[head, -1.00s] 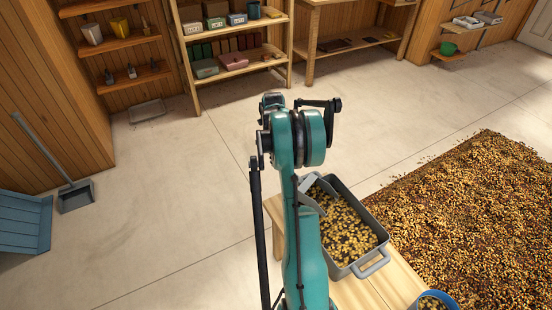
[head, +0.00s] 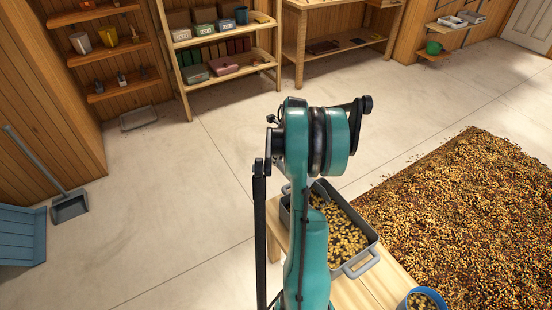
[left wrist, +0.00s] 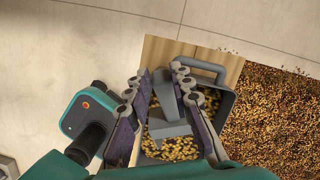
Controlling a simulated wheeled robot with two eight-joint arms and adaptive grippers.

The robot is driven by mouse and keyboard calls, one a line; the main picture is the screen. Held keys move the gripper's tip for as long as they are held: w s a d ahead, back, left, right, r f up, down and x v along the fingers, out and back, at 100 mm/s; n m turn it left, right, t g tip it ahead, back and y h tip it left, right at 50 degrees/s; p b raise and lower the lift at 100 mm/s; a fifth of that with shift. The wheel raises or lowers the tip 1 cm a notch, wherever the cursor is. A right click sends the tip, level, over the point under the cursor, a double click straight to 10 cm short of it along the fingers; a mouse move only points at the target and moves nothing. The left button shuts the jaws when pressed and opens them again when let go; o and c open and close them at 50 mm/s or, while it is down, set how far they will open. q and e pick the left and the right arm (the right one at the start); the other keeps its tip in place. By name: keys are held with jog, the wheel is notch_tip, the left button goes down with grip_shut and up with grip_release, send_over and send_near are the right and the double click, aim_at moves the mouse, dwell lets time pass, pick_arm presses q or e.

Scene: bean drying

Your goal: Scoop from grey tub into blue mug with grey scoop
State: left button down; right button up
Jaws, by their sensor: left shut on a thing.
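The grey tub (head: 358,262) stands on a wooden bench and holds yellow-brown beans. It also shows in the left wrist view (left wrist: 226,107). The blue mug (head: 408,302) is at the bottom edge of the head view, right of the tub, with beans or similar bits inside. My left gripper (left wrist: 164,82) is shut on the grey scoop (left wrist: 171,130), over the tub. I cannot tell whether the scoop touches the beans. In the head view my teal arm hides the gripper and most of the scoop. My right gripper is not in view.
The wooden bench (head: 372,292) has bare top around the tub. A wide bean heap (head: 470,215) lies on the floor at right. Shelves (head: 222,78) stand at the back. A dustpan (head: 70,207) and a blue slatted object (head: 20,236) are at far left.

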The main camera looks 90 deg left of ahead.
pick_arm(q)
jog(key=shift+f, duration=0.1)
jog(key=shift+g+y, duration=0.7)
jog(key=shift+g, duration=0.2)
jog(key=w+r, duration=0.1)
jog(key=w+d+r+p, duration=0.1)
jog(key=r, duration=0.1)
jog(key=w+d+r, duration=0.1)
jog(key=shift+d+r+p, duration=0.15)
jog(key=shift+d+p, duration=0.05)
jog(key=shift+p, duration=0.2)
jog(key=shift+w, duration=0.1)
jog(key=w+d+r+g, duration=0.1)
jog(key=w, duration=0.1)
jog(key=w+d+r+g+y, duration=0.1)
jog(key=w+d+r, duration=0.1)
jog(key=shift+y, duration=0.3)
jog(key=shift+s, duration=0.1)
